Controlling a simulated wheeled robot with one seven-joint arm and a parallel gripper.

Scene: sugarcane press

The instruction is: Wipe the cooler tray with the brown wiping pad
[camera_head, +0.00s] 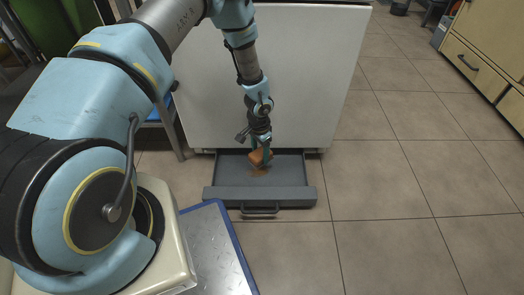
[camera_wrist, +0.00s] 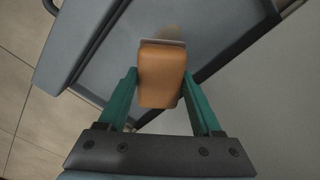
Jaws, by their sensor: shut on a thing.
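My gripper (camera_head: 261,150) points down over the open cooler tray (camera_head: 290,172) at the foot of the white cabinet. It is shut on the brown wiping pad (camera_head: 257,157). In the wrist view the pad (camera_wrist: 161,78) sits between the green fingers of my gripper (camera_wrist: 160,90), and the grey tray (camera_wrist: 112,58) lies beyond it. A small brownish patch (camera_head: 259,172) shows on the tray floor just below the pad. I cannot tell whether the pad touches the tray floor.
The white cabinet (camera_head: 300,80) stands right behind the tray. The tray's front has a dark handle (camera_head: 260,210). A blue-edged metal surface (camera_head: 212,245) is at the front left. Yellow drawers (camera_head: 480,65) stand at the right. The tiled floor (camera_head: 400,200) between is clear.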

